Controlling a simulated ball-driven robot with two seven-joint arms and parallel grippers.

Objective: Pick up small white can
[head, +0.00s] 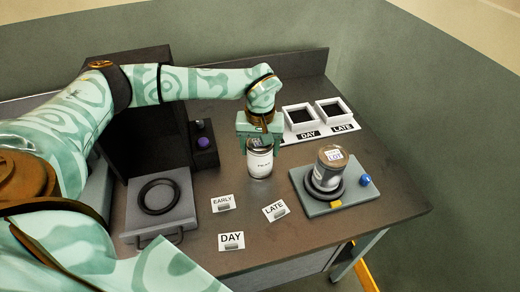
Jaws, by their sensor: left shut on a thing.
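The small white can (260,165) stands upright near the middle of the dark table, its dark top just under my left gripper. My left gripper (259,143) reaches down over the can from above and is shut on its upper part. The fingers hide part of the can's top. Whether the can's base touches the table is hard to tell. My right gripper is not in view.
A brown-topped jar (329,168) stands on a grey plate (318,207) to the right, beside a blue knob (365,180). A white two-bin tray (293,137) sits behind. Cards marked EARLY (222,203), LATE (275,210) and DAY (231,241) stand in front. A grey drawer-like unit (178,219) with a black ring is at left.

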